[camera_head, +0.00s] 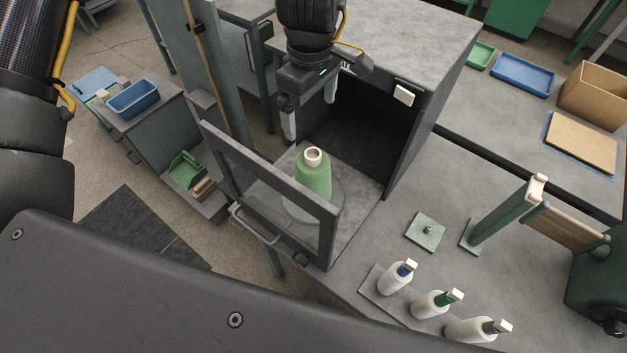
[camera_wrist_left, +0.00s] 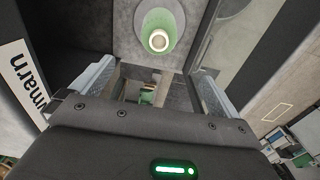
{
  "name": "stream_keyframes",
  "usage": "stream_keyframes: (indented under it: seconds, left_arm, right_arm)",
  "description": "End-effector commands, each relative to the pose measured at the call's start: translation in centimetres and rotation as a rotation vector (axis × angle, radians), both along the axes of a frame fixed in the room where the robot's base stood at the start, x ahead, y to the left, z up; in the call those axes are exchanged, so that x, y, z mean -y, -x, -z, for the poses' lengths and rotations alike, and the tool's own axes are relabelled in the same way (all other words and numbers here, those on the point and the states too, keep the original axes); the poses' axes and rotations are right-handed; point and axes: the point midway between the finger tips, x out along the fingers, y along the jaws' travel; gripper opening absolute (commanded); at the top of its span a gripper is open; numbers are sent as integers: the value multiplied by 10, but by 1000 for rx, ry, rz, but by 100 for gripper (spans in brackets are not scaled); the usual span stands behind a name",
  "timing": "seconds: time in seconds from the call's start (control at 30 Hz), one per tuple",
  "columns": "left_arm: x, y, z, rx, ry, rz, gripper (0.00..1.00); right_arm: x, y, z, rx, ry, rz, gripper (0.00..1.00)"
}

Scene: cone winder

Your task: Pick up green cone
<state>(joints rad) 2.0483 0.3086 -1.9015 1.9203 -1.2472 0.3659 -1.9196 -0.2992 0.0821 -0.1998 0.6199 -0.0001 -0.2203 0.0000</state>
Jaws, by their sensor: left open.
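The green cone (camera_head: 313,177) stands upright on a round plate on the floor of a grey open-fronted box, with a pale core showing at its top. In the left wrist view the green cone (camera_wrist_left: 160,28) is seen from above, ahead of the fingers. My left gripper (camera_head: 309,113) is open and empty, above and behind the cone at the box's opening, not touching it. Its two fingers also show in the left wrist view (camera_wrist_left: 150,90). My right gripper is not in view.
A framed door (camera_head: 270,185) stands open at the box's front left, close to the cone. Three white bottles (camera_head: 430,303) stand on the bench at front right. A metal post (camera_head: 505,217) rises further right. Blue and green trays (camera_head: 522,75) lie at back right.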

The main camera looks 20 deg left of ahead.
Motion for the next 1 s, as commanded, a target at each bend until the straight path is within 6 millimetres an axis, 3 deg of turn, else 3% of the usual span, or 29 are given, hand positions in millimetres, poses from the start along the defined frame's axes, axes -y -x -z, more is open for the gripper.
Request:
stream_keyframes:
  seconds: [0.03,0.43,0.7,1.0]
  left_arm:
    - [0,0,15,0,0,0,100]
    - [2,-1,69,0,0,4,100]
    - [2,-1,74,-2,-1,5,100]
    - [2,-1,116,-2,0,4,100]
  right_arm:
    - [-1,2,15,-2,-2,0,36]
    - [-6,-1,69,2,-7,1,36]
    - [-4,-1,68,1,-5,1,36]
    - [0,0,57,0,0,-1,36]
